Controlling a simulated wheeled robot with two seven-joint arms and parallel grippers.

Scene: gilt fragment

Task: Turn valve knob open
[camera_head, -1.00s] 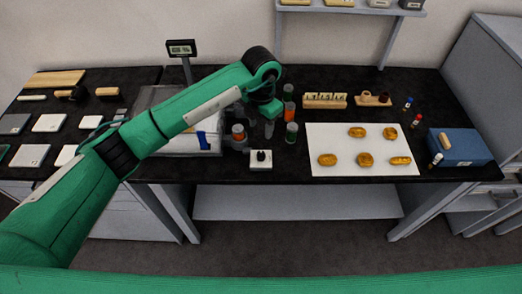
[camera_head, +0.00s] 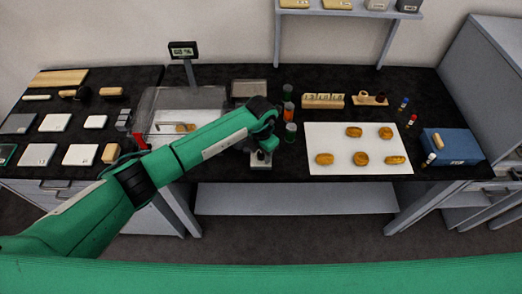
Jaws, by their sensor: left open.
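The valve knob (camera_head: 260,155) is a small black knob on a pale square base, at the front of the dark bench. My left gripper (camera_head: 261,147) points down directly over it, and the arm reaches in from the left. The gripper and wrist hide part of the knob. I cannot tell whether the fingers touch it or which way the knob is turned. The left gripper is open. My right gripper is not in view.
A clear box (camera_head: 160,100) with a display (camera_head: 183,50) behind it stands left of the knob. A white sheet (camera_head: 340,168) with several golden pieces lies further right, beside a blue box (camera_head: 462,146).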

